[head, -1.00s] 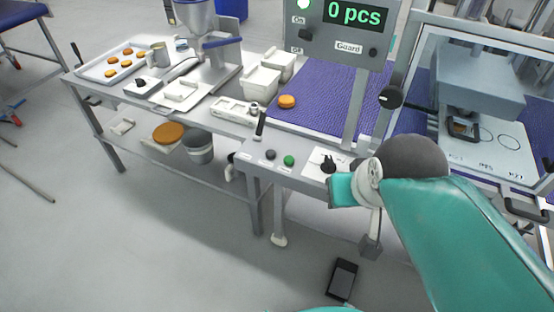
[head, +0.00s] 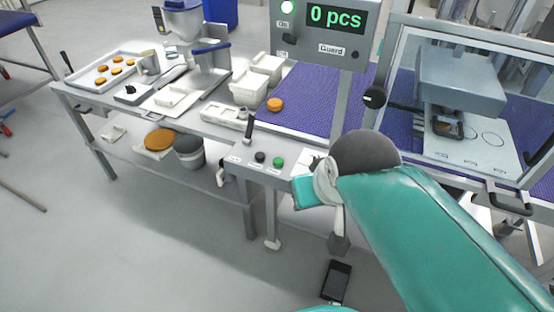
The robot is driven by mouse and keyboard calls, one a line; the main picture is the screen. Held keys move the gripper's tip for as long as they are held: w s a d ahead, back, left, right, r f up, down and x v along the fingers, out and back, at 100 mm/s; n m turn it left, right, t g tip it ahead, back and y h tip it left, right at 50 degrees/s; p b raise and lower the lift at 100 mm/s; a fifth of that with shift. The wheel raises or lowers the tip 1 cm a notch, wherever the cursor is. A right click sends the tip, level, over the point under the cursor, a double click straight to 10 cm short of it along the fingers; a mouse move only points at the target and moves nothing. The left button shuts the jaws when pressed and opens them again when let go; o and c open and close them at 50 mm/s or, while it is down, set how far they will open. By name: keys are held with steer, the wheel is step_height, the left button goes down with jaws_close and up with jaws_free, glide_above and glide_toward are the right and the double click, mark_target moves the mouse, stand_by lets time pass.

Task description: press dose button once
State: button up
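The front control panel (head: 240,160) carries a black round button (head: 260,157) and a green round button (head: 279,162). Their labels are too small to read, so I cannot tell which one is the dose button. My teal arm comes in from the lower right, and its grey joint covers the panel's right end. A small grey end piece, which seems to be my gripper (head: 340,243), hangs below that joint, right of and apart from the buttons. Its fingers are too small to tell open from shut. The display (head: 337,18) reads "0 pcs".
A black lever (head: 249,130) stands beside the buttons. An orange round (head: 275,104) lies on the purple belt (head: 310,105). A framed guard (head: 374,97) encloses the press at right. White tubs and a tray of rounds (head: 103,70) stand at left. A dark phone-like object (head: 336,281) lies on the floor.

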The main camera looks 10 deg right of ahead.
jaws_close()
stand_by(1.8)
